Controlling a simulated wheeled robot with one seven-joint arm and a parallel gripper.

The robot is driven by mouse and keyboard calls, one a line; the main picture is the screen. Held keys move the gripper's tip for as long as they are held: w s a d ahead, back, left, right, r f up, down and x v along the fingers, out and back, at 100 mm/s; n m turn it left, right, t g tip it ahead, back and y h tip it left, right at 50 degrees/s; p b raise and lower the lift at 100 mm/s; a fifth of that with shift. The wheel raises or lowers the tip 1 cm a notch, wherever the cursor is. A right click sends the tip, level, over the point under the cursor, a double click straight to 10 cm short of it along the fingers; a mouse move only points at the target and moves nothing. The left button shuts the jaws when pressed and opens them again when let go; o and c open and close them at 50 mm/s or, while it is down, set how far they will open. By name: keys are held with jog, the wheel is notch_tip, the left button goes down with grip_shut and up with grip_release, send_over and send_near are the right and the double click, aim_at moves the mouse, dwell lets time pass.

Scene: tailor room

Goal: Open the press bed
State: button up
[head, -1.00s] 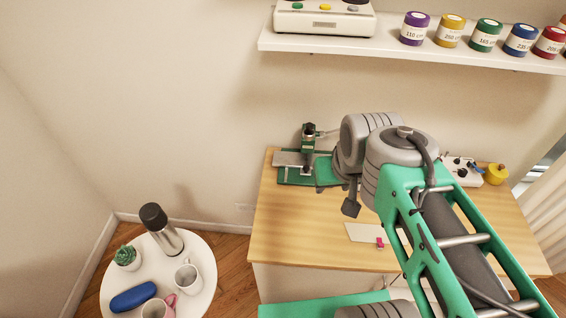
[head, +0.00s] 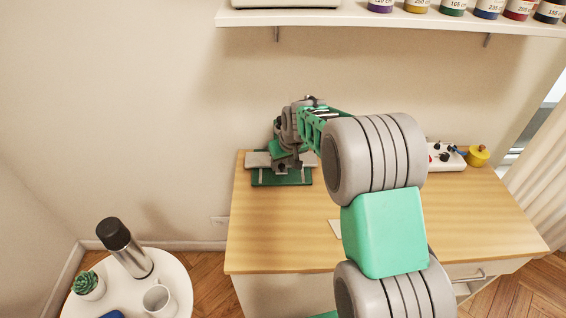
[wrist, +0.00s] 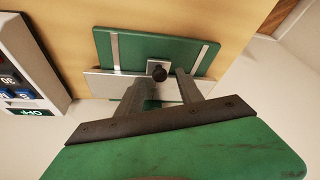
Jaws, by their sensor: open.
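The press (head: 281,177) stands at the back left of the wooden table in the head view, partly hidden behind my arm. It has a green base and a grey plate. In the wrist view its green plate (wrist: 160,40) carries two light strips, and a grey plate (wrist: 105,85) lies in front of it. I cannot tell whether the fingers touch the knob. In the head view the gripper is mostly hidden.
A panel with numbered buttons (wrist: 28,75) is close on the left in the wrist view. A shelf (head: 400,20) with several jars hangs above the table (head: 285,235). A small white round table (head: 180,290) with a flask (head: 125,248) stands at the lower left.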

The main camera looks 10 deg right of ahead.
jog(key=shift+w+f, duration=0.15)
jog(key=shift+f, duration=0.25)
grip_shut()
dwell(1.2)
